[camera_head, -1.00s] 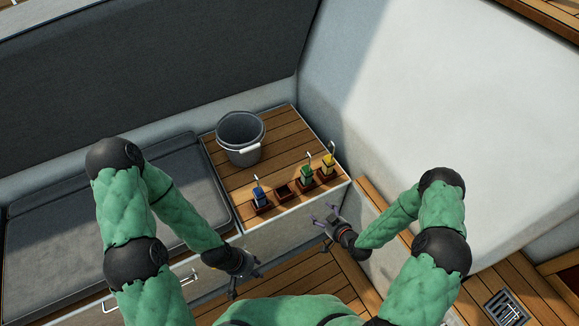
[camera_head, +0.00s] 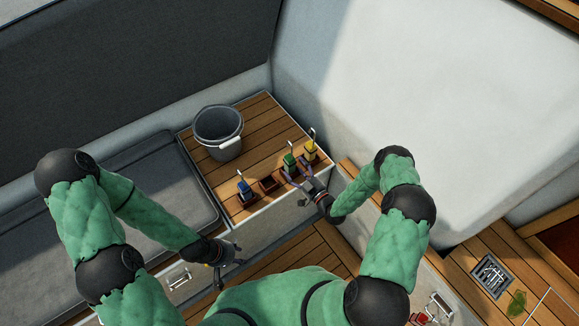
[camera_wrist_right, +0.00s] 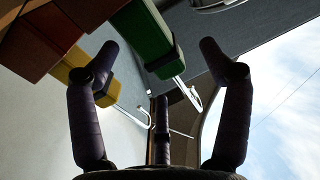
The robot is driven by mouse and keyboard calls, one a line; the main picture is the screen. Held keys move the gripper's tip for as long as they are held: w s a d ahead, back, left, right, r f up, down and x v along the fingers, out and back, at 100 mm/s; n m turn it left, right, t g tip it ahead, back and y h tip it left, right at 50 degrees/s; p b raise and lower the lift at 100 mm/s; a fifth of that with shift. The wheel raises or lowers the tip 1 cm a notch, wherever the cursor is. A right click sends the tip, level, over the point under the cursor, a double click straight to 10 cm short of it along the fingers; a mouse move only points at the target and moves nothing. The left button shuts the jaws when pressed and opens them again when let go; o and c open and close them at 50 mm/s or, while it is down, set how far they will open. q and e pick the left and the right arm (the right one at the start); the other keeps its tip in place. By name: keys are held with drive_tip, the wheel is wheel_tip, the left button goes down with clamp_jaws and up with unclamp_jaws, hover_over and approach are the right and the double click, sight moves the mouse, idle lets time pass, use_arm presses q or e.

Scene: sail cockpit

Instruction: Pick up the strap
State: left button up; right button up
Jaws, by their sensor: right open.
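Three straps with metal hooks stand in small wooden holders along the bench edge: a blue strap (camera_head: 244,189), a green strap (camera_head: 289,160) and a yellow strap (camera_head: 310,149). The pictures do not tell which one the task means. My right gripper (camera_head: 298,178) is open, just in front of the green strap. In the right wrist view the green strap (camera_wrist_right: 144,36) shows between and beyond the open fingers. The yellow strap (camera_wrist_right: 103,87) is partly behind the left finger there. My left gripper (camera_head: 230,272) looks open and empty, low in front of the bench.
An empty wooden holder (camera_head: 268,184) sits between the blue and green straps. A grey bucket (camera_head: 217,124) stands behind them on the wooden bench top (camera_head: 262,118). A grey cushion (camera_head: 150,190) lies to the left. A white wall (camera_head: 400,80) rises to the right.

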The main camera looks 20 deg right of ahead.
sight(295, 164)
drive_tip(key=x, duration=0.1)
drive_tip(key=b+x, duration=0.1)
drive_tip(key=x, duration=0.3)
drive_tip(key=shift+d, duration=0.3)
drive_tip(key=shift+w, duration=0.1)
drive_tip(key=c, duration=1.5)
